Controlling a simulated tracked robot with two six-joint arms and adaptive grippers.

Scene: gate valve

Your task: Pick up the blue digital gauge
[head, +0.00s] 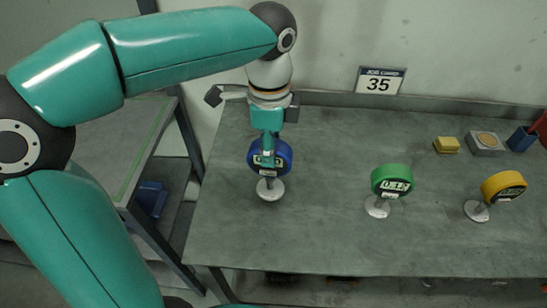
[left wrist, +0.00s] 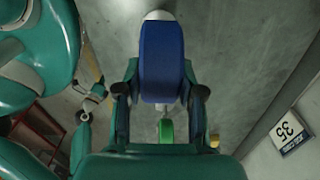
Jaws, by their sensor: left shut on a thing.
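The blue digital gauge (head: 283,156) stands upright on a round pale base near the left end of the grey table. My left gripper (head: 267,150) comes down from above and is shut on the gauge's round head. In the left wrist view the blue gauge (left wrist: 161,62) sits between the two fingers of my left gripper (left wrist: 160,92). The gripper hides part of the gauge's face in the head view. The base seems to be at the tabletop; I cannot tell whether it touches. My right gripper is not in view.
A green gauge (head: 391,180) and a yellow gauge (head: 502,187) stand to the right on the grey table (head: 320,240). A yellow block (head: 447,145), a grey box (head: 486,142) and a blue container (head: 521,139) are at the back right. A sign reading 35 (head: 380,80) is on the wall.

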